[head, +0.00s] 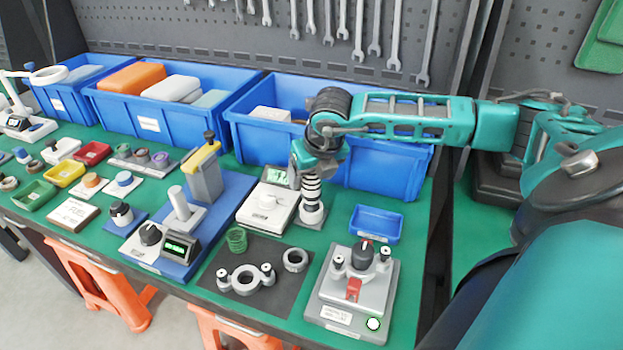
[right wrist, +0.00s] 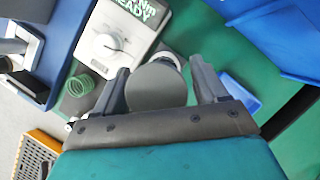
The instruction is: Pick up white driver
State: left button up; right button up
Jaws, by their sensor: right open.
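What looks like the white driver (head: 312,190) stands upright at the middle of the bench, with black and white bands on its shaft and a pale base. I cannot be sure of its name. My right gripper (head: 304,160) is directly above it, pointing down, and hides its top. In the right wrist view, my right gripper (right wrist: 160,75) is open, with a finger on each side of a grey round top (right wrist: 155,88). I see space beside the fingers, and whether either touches it is unclear. My left gripper is not in view.
A white tester with a green display (head: 262,208) stands just left of the driver. Blue bins (head: 390,170) line the back. A small blue tray (head: 376,224) and a grey fixture (head: 350,305) lie to the right. A green spring (head: 236,240) stands on the dark mat (head: 222,262).

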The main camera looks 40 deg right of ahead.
jog(key=shift+w+f, duration=0.1)
jog(key=shift+f, duration=0.1)
jog(key=shift+r, duration=0.1)
jog(key=c, duration=1.2)
